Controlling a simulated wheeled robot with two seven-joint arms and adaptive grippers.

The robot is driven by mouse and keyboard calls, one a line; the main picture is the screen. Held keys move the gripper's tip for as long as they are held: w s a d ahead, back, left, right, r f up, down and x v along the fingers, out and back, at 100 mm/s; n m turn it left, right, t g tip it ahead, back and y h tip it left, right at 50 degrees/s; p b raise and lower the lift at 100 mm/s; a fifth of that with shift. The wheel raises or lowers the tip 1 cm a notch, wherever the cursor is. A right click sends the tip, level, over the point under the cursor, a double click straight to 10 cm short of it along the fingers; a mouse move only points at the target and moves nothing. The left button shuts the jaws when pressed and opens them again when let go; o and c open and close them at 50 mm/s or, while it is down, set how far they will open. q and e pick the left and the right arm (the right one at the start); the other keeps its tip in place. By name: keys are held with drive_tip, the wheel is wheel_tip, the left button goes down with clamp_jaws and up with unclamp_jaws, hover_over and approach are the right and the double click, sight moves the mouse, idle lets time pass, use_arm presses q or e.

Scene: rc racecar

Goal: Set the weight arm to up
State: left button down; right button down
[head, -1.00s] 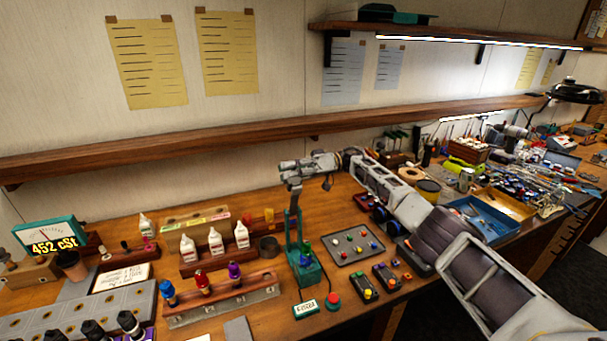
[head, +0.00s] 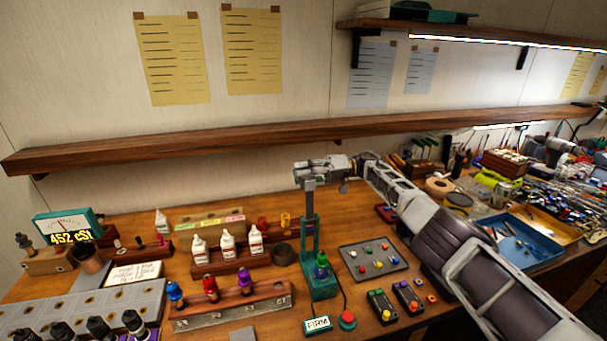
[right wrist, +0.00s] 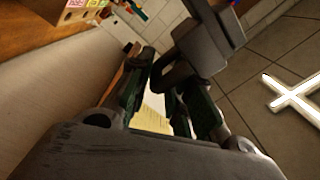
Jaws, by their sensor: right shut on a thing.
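The green test stand (head: 318,280) stands upright on the bench, with a small green bottle (head: 321,265) at its base. Its grey weight arm (head: 309,198) rises nearly upright from the top of the green posts. My right gripper (head: 312,172) is shut on the upper end of the weight arm and partly hides it. In the right wrist view the gripper's dark fingers (right wrist: 168,98) show close up, with a dark grey bar (right wrist: 203,40) at them. A small display at the stand's foot reads "FIRM" (head: 318,324). My left gripper is not in view.
A red button (head: 347,320) and a grey panel with coloured knobs (head: 373,258) lie right of the stand. White bottles (head: 228,242) and a rack of coloured-top bottles (head: 232,307) stand left. A wooden shelf (head: 220,141) runs along the wall behind.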

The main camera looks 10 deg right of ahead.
drive_tip(key=shift+s+f, duration=0.2)
drive_tip(key=shift+f, duration=0.7)
drive_tip(key=c, duration=1.5)
unclamp_jaws()
drive_tip(key=shift+w+r, duration=0.15)
drive_tip(key=shift+r, duration=5.35)
